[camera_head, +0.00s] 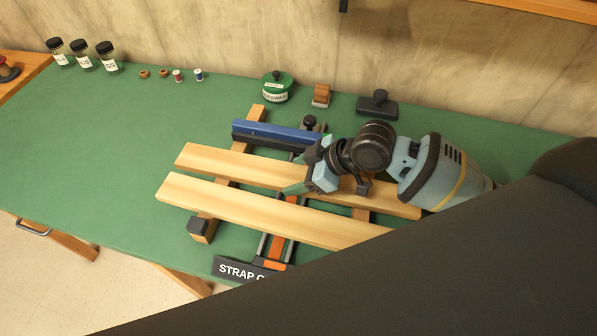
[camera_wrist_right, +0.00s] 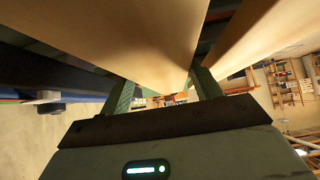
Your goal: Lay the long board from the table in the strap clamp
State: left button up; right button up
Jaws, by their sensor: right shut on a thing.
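Two long pale boards lie side by side across the strap clamp (camera_head: 274,247) in the head view. My right gripper (camera_head: 308,177) is shut on the rear board (camera_head: 225,163); that board also fills the space between the fingers in the right wrist view (camera_wrist_right: 150,45). The front board (camera_head: 230,203) lies parallel with a narrow gap between them; its right end is hidden by my arm. The clamp has a blue jaw bar (camera_head: 275,133) behind the boards and wooden crosspieces (camera_head: 204,229) under them. I cannot tell whether the held board touches the crosspieces. My left gripper is not in view.
The green table (camera_head: 100,170) is clear on the left. A green tin (camera_head: 277,88), a wooden block (camera_head: 321,96) and a dark handled block (camera_head: 377,105) stand behind the clamp. Jars (camera_head: 82,56) and small spools (camera_head: 178,76) stand at the back left. A partly hidden sign (camera_head: 240,270) is in front.

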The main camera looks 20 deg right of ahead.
jog(key=shift+f, duration=0.1)
jog(key=o, duration=1.3)
jog(key=shift+c, duration=0.2)
jog(key=shift+r, duration=0.2)
jog(key=v, duration=1.2)
jog(key=shift+f, duration=0.1)
